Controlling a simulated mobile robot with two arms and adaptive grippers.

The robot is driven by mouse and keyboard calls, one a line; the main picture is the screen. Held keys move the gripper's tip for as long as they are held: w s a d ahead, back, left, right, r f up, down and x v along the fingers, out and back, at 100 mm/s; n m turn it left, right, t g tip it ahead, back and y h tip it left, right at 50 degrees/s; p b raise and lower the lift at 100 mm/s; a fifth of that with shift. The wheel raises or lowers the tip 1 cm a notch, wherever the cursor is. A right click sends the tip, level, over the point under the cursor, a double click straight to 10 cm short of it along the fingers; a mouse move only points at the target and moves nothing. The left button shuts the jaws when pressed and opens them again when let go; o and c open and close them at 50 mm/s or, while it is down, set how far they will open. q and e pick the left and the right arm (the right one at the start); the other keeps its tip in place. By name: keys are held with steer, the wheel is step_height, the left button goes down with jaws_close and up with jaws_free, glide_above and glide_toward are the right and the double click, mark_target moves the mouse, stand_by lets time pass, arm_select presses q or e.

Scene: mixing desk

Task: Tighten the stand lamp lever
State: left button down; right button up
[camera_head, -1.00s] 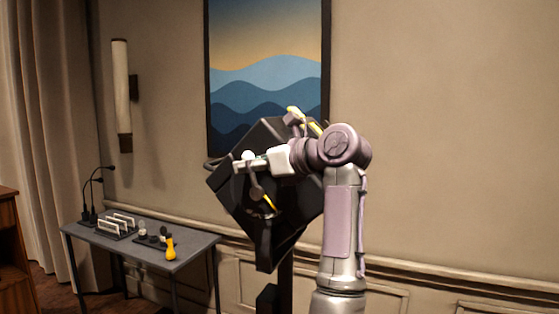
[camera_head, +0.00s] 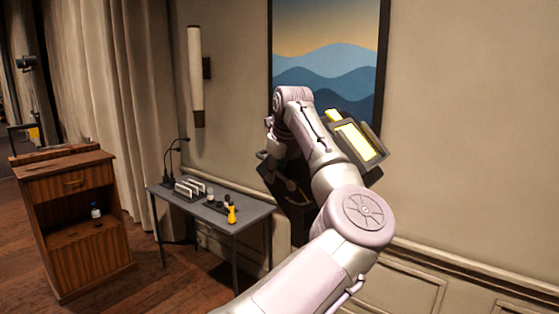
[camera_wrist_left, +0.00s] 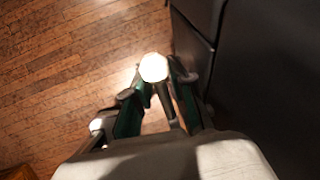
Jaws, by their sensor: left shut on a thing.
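The stand lamp (camera_head: 272,178) is a black box-like head in front of the wall, partly hidden behind my left arm. Its dark side fills the right of the left wrist view (camera_wrist_left: 270,70). My left gripper (camera_head: 270,137) is at the lamp's upper left side, small and partly hidden in the head view. In the left wrist view its fingers (camera_wrist_left: 155,84) close around a pale round knob (camera_wrist_left: 153,66), which looks like the end of the lamp lever. The lever's shaft is not clear. My right gripper is not in view.
A wooden cabinet (camera_head: 72,190) is further left. The wall and a framed picture (camera_head: 325,45) are behind the lamp. Wood floor lies open between.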

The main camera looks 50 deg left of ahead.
arm_select(q)
steer(key=shift+a+f+h+p, duration=0.25)
steer(key=shift+h+p, duration=0.3)
steer(key=shift+h, duration=0.35)
steer(key=shift+f+t+h+p, duration=0.3)
steer(key=shift+f+h, duration=0.05)
steer(key=shift+h, duration=0.05)
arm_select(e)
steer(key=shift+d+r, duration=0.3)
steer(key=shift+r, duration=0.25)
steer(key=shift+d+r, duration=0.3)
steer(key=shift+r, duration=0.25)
arm_select(q)
steer(key=shift+f, duration=0.1)
steer(key=c, duration=1.2)
jaws_free()
steer(key=shift+c, duration=0.2)
steer(key=shift+o, duration=1.4)
steer(key=shift+a+f, duration=0.1)
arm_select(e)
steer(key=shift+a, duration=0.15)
